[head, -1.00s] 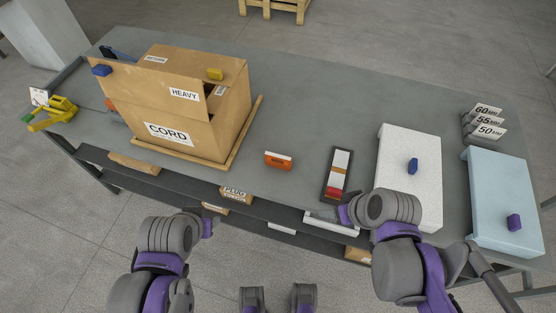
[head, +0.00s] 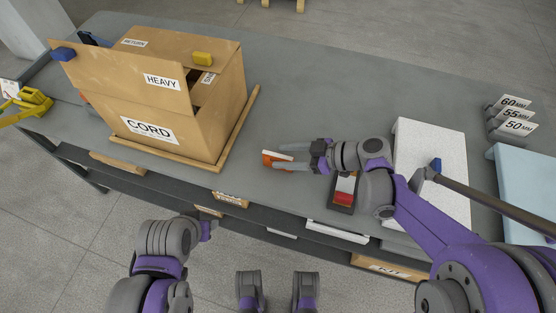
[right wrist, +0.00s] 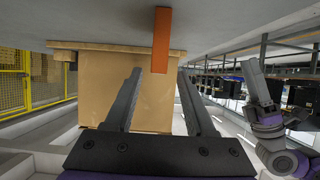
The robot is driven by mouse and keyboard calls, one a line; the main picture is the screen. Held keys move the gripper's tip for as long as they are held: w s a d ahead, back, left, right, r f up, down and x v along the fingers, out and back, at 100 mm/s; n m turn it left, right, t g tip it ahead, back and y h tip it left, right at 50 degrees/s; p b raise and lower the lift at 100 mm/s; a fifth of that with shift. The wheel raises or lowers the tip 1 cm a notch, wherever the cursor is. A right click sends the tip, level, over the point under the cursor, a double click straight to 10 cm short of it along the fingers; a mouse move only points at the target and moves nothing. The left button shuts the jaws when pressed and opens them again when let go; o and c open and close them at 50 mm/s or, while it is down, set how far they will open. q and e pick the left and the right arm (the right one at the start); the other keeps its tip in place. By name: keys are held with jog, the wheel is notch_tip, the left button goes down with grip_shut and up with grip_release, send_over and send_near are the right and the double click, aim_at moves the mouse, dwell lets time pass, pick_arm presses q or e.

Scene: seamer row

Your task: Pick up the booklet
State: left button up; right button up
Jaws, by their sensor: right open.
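The booklet (head: 270,158), orange with a white edge, stands on the grey table right of the large carton. My right gripper (head: 277,156) reaches to it from the right, open, with one finger on its far side and one on its near side. In the right wrist view the booklet (right wrist: 161,42) shows as a narrow orange strip between the two fingertips (right wrist: 158,72), with gaps at both sides. The fingers hide part of it in the head view. My left gripper (head: 208,230) is by the table's front edge, and its fingers cannot be made out.
The carton (head: 205,125) marked CORD stands on a wooden base at left. A dark tray (head: 343,207) with a red block lies under my right forearm. A white slab (head: 447,150) and a pale blue slab (head: 525,185) lie at right. The table behind the booklet is clear.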

aim_at(269, 156)
jog(key=b+x, duration=0.1)
jog(key=x, duration=0.4)
jog(key=shift+w+a+f, duration=0.2)
jog(key=shift+f, duration=0.1)
grip_shut()
